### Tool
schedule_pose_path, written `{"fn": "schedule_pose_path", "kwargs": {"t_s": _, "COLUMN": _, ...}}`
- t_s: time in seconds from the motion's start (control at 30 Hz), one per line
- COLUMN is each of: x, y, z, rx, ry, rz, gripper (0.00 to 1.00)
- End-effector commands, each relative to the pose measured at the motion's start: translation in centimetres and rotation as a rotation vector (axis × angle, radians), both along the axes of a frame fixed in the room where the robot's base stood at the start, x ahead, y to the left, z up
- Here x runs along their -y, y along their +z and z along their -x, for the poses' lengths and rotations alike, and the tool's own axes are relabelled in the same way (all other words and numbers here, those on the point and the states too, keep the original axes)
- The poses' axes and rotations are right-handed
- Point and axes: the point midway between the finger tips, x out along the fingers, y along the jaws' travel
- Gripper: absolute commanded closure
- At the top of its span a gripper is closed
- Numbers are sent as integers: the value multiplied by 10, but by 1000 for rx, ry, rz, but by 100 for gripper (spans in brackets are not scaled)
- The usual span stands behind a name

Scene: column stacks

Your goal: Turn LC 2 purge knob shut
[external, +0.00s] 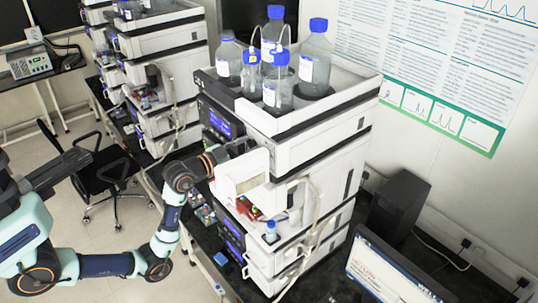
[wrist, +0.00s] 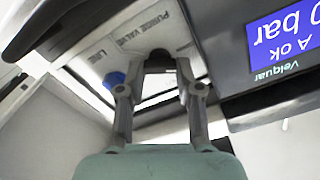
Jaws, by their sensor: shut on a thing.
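The knob itself cannot be made out there.
A blue fitting (wrist: 113,79) is left of the fingers, beside the word "LINE". A lit display (wrist: 282,45) is at the right. An open white door (external: 240,177) stands out below my wrist. Bottles (external: 315,60) with blue caps stand on top of the stack.

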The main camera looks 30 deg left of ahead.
Motion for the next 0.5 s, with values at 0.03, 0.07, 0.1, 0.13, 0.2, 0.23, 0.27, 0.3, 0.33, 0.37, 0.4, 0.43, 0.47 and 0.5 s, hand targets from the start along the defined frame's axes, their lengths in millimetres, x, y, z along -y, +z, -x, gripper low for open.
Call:
{"fn": "schedule_pose_path", "kwargs": {"t_s": 0.03, "x": 0, "y": 0, "z": 0, "rx": 10, "ry": 0, "rz": -42, "gripper": 100}}
{"fn": "schedule_pose_path", "kwargs": {"t_s": 0.07, "x": 0, "y": 0, "z": 0, "rx": 19, "ry": 1, "rz": -68, "gripper": 100}}
{"fn": "schedule_pose_path", "kwargs": {"t_s": 0.1, "x": 0, "y": 0, "z": 0, "rx": 31, "ry": 1, "rz": -105, "gripper": 100}}
{"fn": "schedule_pose_path", "kwargs": {"t_s": 0.13, "x": 0, "y": 0, "z": 0, "rx": 40, "ry": 1, "rz": -132, "gripper": 100}}
{"fn": "schedule_pose_path", "kwargs": {"t_s": 0.2, "x": 1, "y": 0, "z": 0, "rx": 61, "ry": 1, "rz": -195, "gripper": 100}}
{"fn": "schedule_pose_path", "kwargs": {"t_s": 0.23, "x": 1, "y": 0, "z": 0, "rx": 70, "ry": 1, "rz": -221, "gripper": 100}}
{"fn": "schedule_pose_path", "kwargs": {"t_s": 0.27, "x": 1, "y": 0, "z": 0, "rx": 79, "ry": 1, "rz": -249, "gripper": 100}}
{"fn": "schedule_pose_path", "kwargs": {"t_s": 0.3, "x": 1, "y": 0, "z": 0, "rx": 91, "ry": 1, "rz": -285, "gripper": 100}}
{"fn": "schedule_pose_path", "kwargs": {"t_s": 0.33, "x": 1, "y": -1, "z": 0, "rx": 99, "ry": 1, "rz": -312, "gripper": 100}}
{"fn": "schedule_pose_path", "kwargs": {"t_s": 0.37, "x": 1, "y": -1, "z": 0, "rx": 108, "ry": 1, "rz": -339, "gripper": 100}}
{"fn": "schedule_pose_path", "kwargs": {"t_s": 0.4, "x": 1, "y": -1, "z": 0, "rx": 120, "ry": 0, "rz": -375, "gripper": 100}}
{"fn": "schedule_pose_path", "kwargs": {"t_s": 0.43, "x": 1, "y": -1, "z": 0, "rx": 129, "ry": 0, "rz": -402, "gripper": 100}}
{"fn": "schedule_pose_path", "kwargs": {"t_s": 0.47, "x": 1, "y": -1, "z": 0, "rx": 138, "ry": 0, "rz": -429, "gripper": 100}}
{"fn": "schedule_pose_path", "kwargs": {"t_s": 0.5, "x": 1, "y": -1, "z": 0, "rx": 150, "ry": 0, "rz": -466, "gripper": 100}}
